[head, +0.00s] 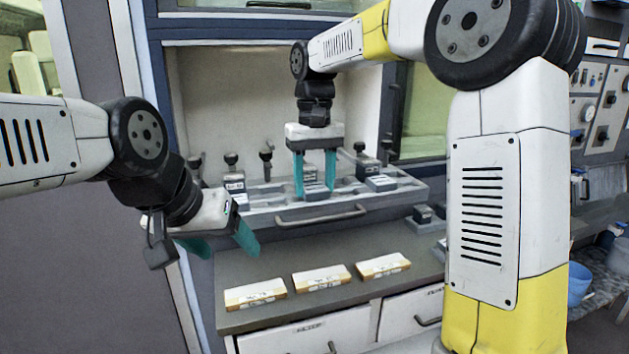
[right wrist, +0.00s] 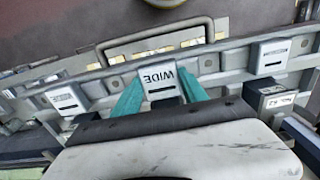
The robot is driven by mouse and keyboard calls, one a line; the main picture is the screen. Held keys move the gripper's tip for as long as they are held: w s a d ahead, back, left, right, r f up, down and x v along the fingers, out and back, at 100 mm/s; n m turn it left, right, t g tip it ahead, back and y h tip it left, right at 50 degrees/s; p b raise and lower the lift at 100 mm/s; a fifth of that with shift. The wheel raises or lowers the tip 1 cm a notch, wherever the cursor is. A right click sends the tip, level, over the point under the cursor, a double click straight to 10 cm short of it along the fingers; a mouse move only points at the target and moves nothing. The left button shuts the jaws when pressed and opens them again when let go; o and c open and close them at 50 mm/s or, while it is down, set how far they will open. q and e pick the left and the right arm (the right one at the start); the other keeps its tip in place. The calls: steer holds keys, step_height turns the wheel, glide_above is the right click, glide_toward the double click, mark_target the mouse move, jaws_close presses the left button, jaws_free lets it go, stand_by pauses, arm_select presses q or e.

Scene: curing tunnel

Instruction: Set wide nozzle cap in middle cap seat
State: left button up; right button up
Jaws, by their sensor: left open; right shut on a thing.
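The wide nozzle cap (right wrist: 165,80) is a pale grey block lettered WIDE, and in the right wrist view it sits between the two teal fingers. My right gripper (head: 315,188) is shut on it, pointing down over the middle of the grey tray (head: 413,191). The cap (head: 315,193) appears low at the tray's middle seat in the head view. The fingers and cap hide that seat, so I cannot tell whether the cap touches it. My left gripper (head: 218,248) is open and empty, left of the tray and above the bench.
Other pale caps sit in the tray to the left (right wrist: 62,98) and right (right wrist: 272,52). Dark clamp-like fittings (head: 232,160) stand behind. The tray has a front handle (head: 320,215). Three labelled blocks (head: 321,278) lie on the bench. The cabinet frame (head: 160,120) stands at left.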

steer(key=shift+f, duration=0.1)
steer(key=o, duration=1.6)
steer(key=shift+o, duration=0.2)
step_height(320, 180, up, 7)
steer(key=shift+r, duration=0.1)
steer(key=shift+s+d+r, duration=0.1)
steer(key=shift+d+r, duration=0.1)
steer(key=shift+r, duration=0.05)
steer(key=s+d+f+m+t+y, duration=0.1)
steer(key=s+d+f+t, duration=0.2)
steer(key=s+d+f, duration=0.2)
steer(key=s+d+f+m+t+y, duration=0.1)
steer(key=s+d+f, duration=0.4)
steer(key=s, duration=0.9)
steer(key=d+m+t, duration=0.1)
steer(key=d+t, duration=0.1)
steer(key=d, duration=0.1)
steer(key=shift+s+d+f, duration=0.15)
steer(key=shift+d, duration=0.25)
